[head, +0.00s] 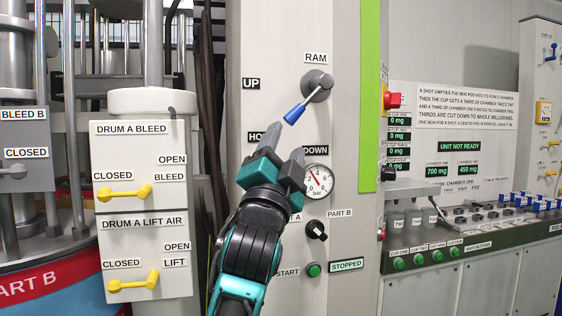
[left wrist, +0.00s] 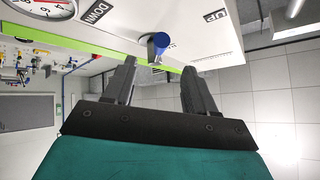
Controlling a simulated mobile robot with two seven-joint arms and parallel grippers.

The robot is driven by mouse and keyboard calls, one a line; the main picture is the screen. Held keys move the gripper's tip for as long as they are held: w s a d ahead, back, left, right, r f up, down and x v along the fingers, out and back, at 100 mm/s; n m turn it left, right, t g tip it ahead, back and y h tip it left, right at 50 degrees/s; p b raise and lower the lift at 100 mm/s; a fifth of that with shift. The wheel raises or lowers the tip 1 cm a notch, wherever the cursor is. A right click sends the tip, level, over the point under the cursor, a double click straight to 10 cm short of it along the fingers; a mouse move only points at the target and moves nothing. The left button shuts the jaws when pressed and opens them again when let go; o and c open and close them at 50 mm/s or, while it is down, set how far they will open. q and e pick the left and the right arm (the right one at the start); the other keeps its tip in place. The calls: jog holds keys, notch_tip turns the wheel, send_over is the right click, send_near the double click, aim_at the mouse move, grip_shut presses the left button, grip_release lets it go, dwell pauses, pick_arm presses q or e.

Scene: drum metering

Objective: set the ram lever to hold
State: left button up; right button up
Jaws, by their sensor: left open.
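The ram lever (head: 294,114) has a blue grip on a grey round hub (head: 317,84) under the RAM label. The UP label (head: 251,83) is at upper left. My left gripper (head: 283,147) is open and empty, just below the blue grip. In the left wrist view the lever's blue end (left wrist: 159,43) shows just past the gap between the open fingers (left wrist: 159,68), apparently untouched. My right gripper is not in view.
A pressure gauge (head: 318,181) sits right of my left gripper. Below it are a black selector knob (head: 316,230) and a green start button (head: 313,270). Yellow drum levers (head: 123,192) are on white boxes at left. A green strip (head: 369,95) edges the panel at right.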

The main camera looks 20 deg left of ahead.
pick_arm(q)
jog(key=shift+v, duration=1.35)
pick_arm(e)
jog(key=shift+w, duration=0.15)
pick_arm(q)
notch_tip(320, 180, down, 31)
jog(key=s+n+g+h+p, duration=0.3)
jog(key=n+g+p, duration=0.15)
jog(key=g, duration=0.35)
jog(key=s+f+n+g+h+p, duration=0.1)
jog(key=s+f+n+g+p, duration=0.3)
jog(key=s+f, duration=1.5)
jog(key=g, duration=0.2)
jog(key=shift+s+g, duration=0.3)
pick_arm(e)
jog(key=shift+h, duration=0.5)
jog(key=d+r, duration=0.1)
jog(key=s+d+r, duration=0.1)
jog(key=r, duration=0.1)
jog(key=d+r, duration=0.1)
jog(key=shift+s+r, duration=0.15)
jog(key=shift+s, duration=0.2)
pick_arm(q)
jog(key=shift+a+r, duration=0.1)
jog(key=shift+a, duration=0.1)
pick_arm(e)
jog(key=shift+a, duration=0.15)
